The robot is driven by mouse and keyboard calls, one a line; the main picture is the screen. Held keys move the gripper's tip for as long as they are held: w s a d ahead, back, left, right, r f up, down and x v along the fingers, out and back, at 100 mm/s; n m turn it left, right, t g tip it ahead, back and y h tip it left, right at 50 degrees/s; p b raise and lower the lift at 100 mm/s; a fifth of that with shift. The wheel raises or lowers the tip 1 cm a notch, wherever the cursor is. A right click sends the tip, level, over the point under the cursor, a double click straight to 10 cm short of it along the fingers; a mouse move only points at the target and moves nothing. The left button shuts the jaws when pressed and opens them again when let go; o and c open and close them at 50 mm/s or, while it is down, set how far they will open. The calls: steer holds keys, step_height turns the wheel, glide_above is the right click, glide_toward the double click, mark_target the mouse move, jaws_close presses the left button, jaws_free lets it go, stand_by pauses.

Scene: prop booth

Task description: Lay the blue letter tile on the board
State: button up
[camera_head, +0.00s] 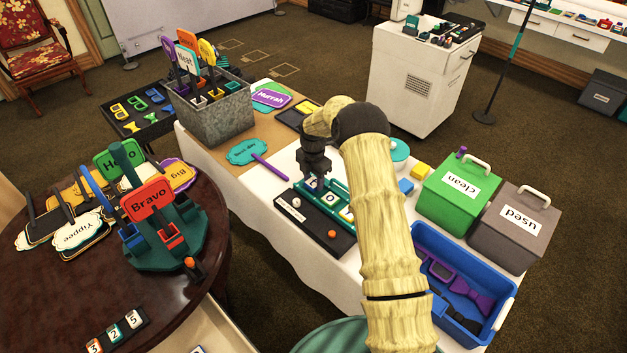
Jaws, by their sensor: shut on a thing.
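My gripper (313,183) points down over the far part of a black board (311,222) on the white-covered table. Its dark fingers are shut on a small piece with a bluish face, which looks like the blue letter tile (312,184). The fingers hide most of it, and its letter cannot be read. I cannot tell whether it touches the board. A teal rack along the board's right side holds white-faced tiles (330,198), partly hidden by my arm. A white knob (296,203) and an orange knob (332,234) show on the board.
A teal sign on a purple stick (270,167) lies left of the board. A grey metal bin of signs (214,113) stands behind it. To the right are a green box (459,193), a brown box (515,228) and a blue tub (508,303). A round table (190,300) is at left.

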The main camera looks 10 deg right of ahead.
mark_target(313, 182)
steer(key=shift+f, duration=0.5)
steer(key=shift+f, duration=0.1)
steer(key=o, duration=1)
step_height(313, 182, up, 12)
steer(key=b, duration=0.1)
